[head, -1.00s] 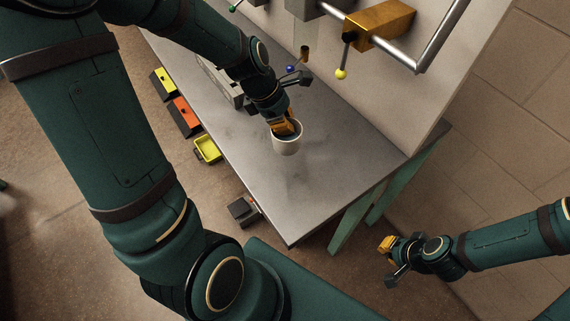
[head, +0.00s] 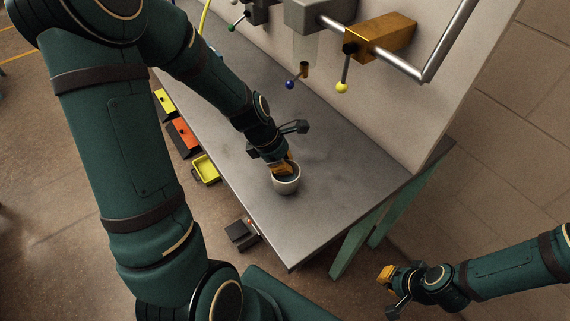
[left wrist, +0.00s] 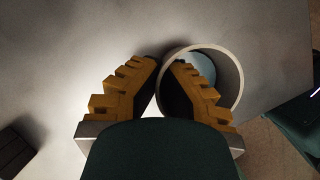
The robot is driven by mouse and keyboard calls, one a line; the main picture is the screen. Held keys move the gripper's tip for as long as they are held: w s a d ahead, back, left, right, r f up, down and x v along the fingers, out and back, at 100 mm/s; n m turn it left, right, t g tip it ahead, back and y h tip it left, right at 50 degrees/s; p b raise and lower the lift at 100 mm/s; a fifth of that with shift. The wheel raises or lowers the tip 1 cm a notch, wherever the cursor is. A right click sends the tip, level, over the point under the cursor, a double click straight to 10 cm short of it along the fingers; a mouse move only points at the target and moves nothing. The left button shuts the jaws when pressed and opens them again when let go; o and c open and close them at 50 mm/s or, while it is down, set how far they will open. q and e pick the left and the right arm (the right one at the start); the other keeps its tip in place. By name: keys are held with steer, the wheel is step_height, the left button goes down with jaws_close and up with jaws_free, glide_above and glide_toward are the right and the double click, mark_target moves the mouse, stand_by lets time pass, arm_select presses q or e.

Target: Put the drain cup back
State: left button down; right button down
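The drain cup (head: 287,185) is a pale, round, open-topped cup over the near part of the grey bench top. My left gripper (head: 283,166) reaches down to its rim and is shut on the cup wall. In the left wrist view, one yellow finger is inside the cup (left wrist: 232,72) and the other is outside, with the wall between them. Something bluish shows inside the cup. I cannot tell whether its base touches the bench. My right gripper (head: 388,288) is off to the right, away from the bench; its finger opening is unclear.
The bench (head: 335,195) is clear around the cup. Valves with a blue knob (head: 290,85) and a yellow knob (head: 341,88) hang from the back panel.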

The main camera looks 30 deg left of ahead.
arm_select(q)
steer(key=shift+f, duration=0.15)
steer(key=c, duration=1.1)
jaws_free()
steer(key=shift+c, duration=0.2)
steer(key=shift+a+r, duration=0.15)
steer(key=shift+r, duration=0.35)
steer(key=p+v, duration=0.4)
steer(key=v, duration=0.7)
steer(key=shift+s+r, duration=0.1)
steer(key=shift+r, duration=0.05)
